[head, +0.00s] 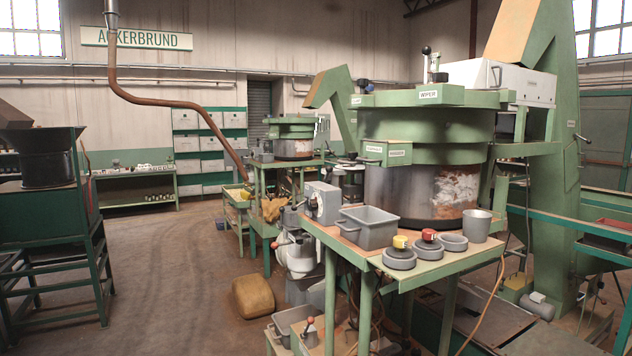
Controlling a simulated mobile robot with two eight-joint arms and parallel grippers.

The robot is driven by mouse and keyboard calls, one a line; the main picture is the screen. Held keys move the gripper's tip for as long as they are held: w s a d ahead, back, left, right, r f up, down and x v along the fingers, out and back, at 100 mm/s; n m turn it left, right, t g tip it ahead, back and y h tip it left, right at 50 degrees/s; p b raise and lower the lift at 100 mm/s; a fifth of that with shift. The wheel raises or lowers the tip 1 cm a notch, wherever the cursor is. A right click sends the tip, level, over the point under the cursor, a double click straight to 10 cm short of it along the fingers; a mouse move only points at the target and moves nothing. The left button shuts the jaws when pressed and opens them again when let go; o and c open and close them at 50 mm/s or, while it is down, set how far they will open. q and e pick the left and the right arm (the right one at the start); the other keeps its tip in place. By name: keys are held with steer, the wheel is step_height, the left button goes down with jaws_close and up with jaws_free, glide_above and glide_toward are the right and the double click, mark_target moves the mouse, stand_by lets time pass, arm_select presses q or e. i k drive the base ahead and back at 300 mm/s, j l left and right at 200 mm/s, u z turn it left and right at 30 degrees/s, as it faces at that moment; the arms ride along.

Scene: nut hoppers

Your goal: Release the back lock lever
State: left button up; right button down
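A large green and metal hopper (425,130) stands right of the middle, with rust and pale residue on its drum. An upright lever (426,62) with a dark knob stands on its top, beside a white plate reading WIPER. Small blue and dark knobs (365,86) sit at the top's left edge. I cannot tell which of these is the back lock lever, or whether it is locked. The far side of the hopper top is hidden. Neither of my grippers is in view.
A workbench (345,243) before the hopper holds a grey bin (368,229), a metal cup (476,226) and several round grey pieces. A tan sack (253,297) lies on the floor. The floor at left centre is clear. A second hopper (293,147) stands farther back.

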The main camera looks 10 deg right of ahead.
mark_target(329, 169)
steer(key=i+j, duration=0.35)
steer(key=i, duration=0.3)
steer(key=i+j+z, duration=0.15)
steer(key=i+j, duration=0.2)
steer(key=i, duration=0.3)
steer(key=i+j, duration=0.45)
steer(key=i, duration=0.15)
steer(key=l+z, duration=0.05)
